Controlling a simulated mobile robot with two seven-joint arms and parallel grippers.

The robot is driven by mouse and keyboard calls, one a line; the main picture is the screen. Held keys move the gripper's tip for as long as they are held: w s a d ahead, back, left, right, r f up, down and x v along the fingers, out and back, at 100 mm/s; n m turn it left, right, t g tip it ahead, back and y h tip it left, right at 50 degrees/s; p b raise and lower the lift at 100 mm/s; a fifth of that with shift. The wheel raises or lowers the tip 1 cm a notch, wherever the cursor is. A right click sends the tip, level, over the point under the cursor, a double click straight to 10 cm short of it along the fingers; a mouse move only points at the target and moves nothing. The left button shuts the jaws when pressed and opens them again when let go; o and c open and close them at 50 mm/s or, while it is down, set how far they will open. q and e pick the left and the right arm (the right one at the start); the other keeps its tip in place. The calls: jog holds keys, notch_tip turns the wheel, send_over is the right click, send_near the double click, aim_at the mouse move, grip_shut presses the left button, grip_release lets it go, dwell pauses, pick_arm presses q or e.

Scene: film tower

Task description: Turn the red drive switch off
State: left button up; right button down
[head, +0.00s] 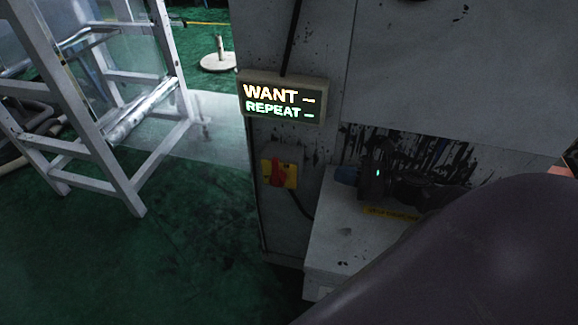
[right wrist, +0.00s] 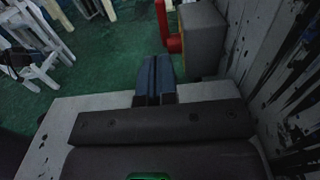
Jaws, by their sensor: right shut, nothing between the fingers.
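The red drive switch (head: 276,174) is a red rotary handle on a yellow plate, mounted on a small grey box low on the cabinet's front. In the right wrist view the red handle (right wrist: 162,22) sticks out from the left side of its grey box (right wrist: 204,42). My right gripper (head: 346,175) is to the right of the switch, above a pale ledge, with a visible gap between them. Its blue fingers are shut together and empty in the right wrist view (right wrist: 154,78). My left gripper is not in view.
A lit sign (head: 283,97) reading WANT and REPEAT hangs on the cabinet (head: 430,70) above the switch. The pale ledge (head: 335,235) lies under my right gripper. A white metal frame (head: 105,130) stands at left. Green floor (head: 190,250) is clear before the switch.

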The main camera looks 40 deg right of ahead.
aim_at(277, 172)
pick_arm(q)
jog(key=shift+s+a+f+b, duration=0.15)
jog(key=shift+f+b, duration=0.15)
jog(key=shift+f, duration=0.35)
pick_arm(e)
jog(key=shift+d+f, duration=0.15)
jog(key=shift+f, duration=0.6)
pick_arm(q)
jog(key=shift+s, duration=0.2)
pick_arm(e)
jog(key=shift+r, duration=0.1)
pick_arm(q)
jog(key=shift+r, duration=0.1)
pick_arm(e)
jog(key=p+x, duration=0.2)
jog(key=x, duration=1.1)
jog(key=shift+w+a, duration=0.4)
jog(key=shift+a, duration=0.05)
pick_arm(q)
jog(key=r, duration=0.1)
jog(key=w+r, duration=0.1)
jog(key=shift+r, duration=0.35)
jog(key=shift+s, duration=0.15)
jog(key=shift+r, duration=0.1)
